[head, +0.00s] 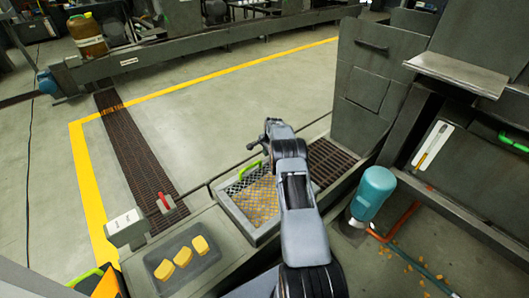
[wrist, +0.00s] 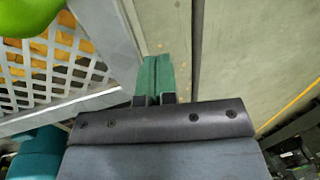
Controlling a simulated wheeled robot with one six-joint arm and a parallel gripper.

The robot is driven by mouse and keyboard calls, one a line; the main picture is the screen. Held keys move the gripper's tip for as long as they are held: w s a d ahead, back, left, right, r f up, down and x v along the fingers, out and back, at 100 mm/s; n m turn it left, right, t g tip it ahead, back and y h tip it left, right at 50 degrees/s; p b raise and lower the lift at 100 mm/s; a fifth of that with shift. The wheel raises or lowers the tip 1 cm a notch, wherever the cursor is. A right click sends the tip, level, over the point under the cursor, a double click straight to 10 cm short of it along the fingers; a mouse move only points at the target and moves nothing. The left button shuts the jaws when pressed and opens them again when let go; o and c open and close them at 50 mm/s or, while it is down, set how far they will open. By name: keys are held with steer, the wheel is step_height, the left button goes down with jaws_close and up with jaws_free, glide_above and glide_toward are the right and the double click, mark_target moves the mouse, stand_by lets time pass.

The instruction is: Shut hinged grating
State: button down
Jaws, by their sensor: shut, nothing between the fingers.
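The pale lattice grating (head: 262,203) is in a grey frame left of my arm in the head view, with yellow material showing through its holes. A bright green handle (head: 250,169) is at its far edge. In the wrist view the lattice (wrist: 85,75) fills the upper left, with the green handle (wrist: 25,18) at the corner. I cannot tell whether the grating lies flat or is tilted. My gripper (head: 268,137) is beyond the grating's far right corner. Its green fingers (wrist: 155,76) are together and empty, beside the frame's edge. My arm hides the grating's right side.
A dark tray (head: 160,288) with yellow blocks is at the lower left, near a red lever (head: 164,203). A tall grey cabinet (head: 375,70) rises at the right. Open floor (head: 210,125) lies beyond the grating.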

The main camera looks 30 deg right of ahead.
stand_by(0.5)
steer(key=p+v, duration=0.3)
steer(key=v, duration=1)
steer(key=shift+r+p, duration=0.4)
steer(key=s+a+r+n+p, duration=0.25)
steer(key=a+r+p, duration=0.2)
steer(key=r, duration=0.55)
steer(key=s+a+r+n+p, duration=0.2)
steer(key=s+a+r+p, duration=0.25)
steer(key=r, duration=0.45)
steer(key=s+a+r+n+p, duration=0.25)
steer(key=a+r, duration=0.25)
steer(key=r, duration=0.5)
steer(key=s+a+r+n+p, duration=0.3)
steer(key=s+r+p, duration=0.1)
steer(key=s, duration=0.4)
steer(key=s+a+r+n+p, duration=0.3)
steer(key=s+a+r+p, duration=0.1)
steer(key=s, duration=0.4)
steer(key=s+a+r+n+t+p, duration=0.1)
steer(key=s+a+r+n+p, duration=0.2)
steer(key=s, duration=0.5)
steer(key=shift+a+r+p, duration=0.75)
steer(key=shift+r+p, duration=0.45)
steer(key=shift+r, duration=0.35)
